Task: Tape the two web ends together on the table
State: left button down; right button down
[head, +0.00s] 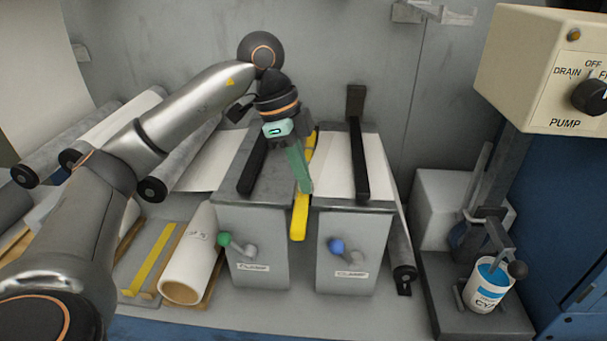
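Two grey clamp tables stand side by side, the left one (251,245) and the right one (352,245). A white web end (207,163) comes onto the left table, and another web end (337,160) lies on the right table. A black clamp bar (261,160) lies over the left web and another (359,160) over the right. A yellow tape strip (299,222) runs along the gap between the tables, its near end over the front edge. My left gripper (304,187) points down at the strip; its narrow green fingers overlap it, hiding any opening or grip. My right gripper is out of view.
Rollers (180,165) and a white roll (190,255) are at left, beside a plate with another yellow strip (152,258). A pump box (545,65) and can (487,287) stand at right.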

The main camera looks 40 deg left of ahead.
pick_arm(q)
jog(key=c, duration=1)
grip_release()
jog(key=shift+f, duration=0.1)
jog(key=p+v, duration=0.2)
jog(key=v, duration=1)
jog(key=shift+r, duration=0.3)
